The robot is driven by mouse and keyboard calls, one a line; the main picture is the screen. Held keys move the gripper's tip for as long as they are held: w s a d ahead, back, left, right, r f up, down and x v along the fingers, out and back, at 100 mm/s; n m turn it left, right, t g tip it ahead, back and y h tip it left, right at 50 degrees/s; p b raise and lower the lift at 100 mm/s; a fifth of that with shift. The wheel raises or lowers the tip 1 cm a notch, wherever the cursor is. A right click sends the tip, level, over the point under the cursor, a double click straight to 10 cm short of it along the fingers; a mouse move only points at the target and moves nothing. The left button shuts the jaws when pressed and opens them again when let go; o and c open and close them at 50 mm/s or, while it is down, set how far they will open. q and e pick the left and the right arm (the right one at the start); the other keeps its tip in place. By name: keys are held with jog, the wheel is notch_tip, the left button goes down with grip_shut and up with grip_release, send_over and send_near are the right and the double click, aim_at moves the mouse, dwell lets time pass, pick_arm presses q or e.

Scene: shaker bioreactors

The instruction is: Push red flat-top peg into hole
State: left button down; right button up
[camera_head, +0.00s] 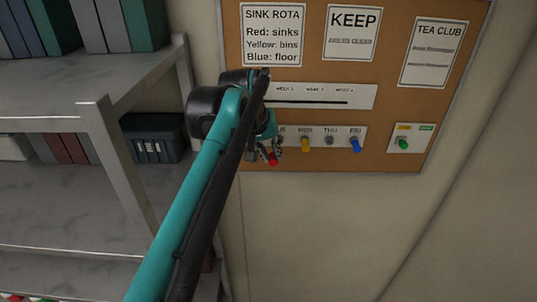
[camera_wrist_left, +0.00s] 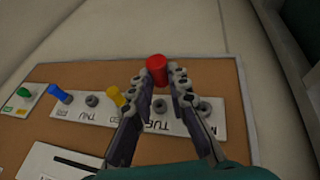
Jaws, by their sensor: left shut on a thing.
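The red peg (camera_wrist_left: 157,68) is between the fingertips of my left gripper (camera_wrist_left: 163,80) in the left wrist view, held off the board. In the head view the red peg (camera_head: 273,159) shows just below my left gripper (camera_head: 273,150), in front of the left part of the weekday strip (camera_head: 316,131). The left wrist view, turned upside down, shows an empty round hole (camera_wrist_left: 160,106) by the TUE label, behind the fingers. Another hole (camera_wrist_left: 203,106) is beside it. Whether the peg lines up with a hole I cannot tell. My right gripper is not in view.
A green peg (camera_head: 404,143) is on a separate plate. A metal shelf (camera_head: 95,112) stands left of the corkboard (camera_head: 300,76).

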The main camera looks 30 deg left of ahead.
pick_arm(q)
jog(key=shift+w+d, duration=0.25)
jog(key=shift+d, duration=0.05)
jog(key=w, duration=0.1)
jog(key=w+a, duration=0.1)
jog(key=w, duration=0.2)
jog(key=shift+w+a, duration=0.2)
jog(key=shift+a, duration=0.15)
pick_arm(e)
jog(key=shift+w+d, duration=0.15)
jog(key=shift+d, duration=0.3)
pick_arm(q)
jog(key=shift+w, duration=0.15)
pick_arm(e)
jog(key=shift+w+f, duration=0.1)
pick_arm(q)
jog(key=shift+w+a+p, duration=0.35)
jog(key=shift+w, duration=0.45)
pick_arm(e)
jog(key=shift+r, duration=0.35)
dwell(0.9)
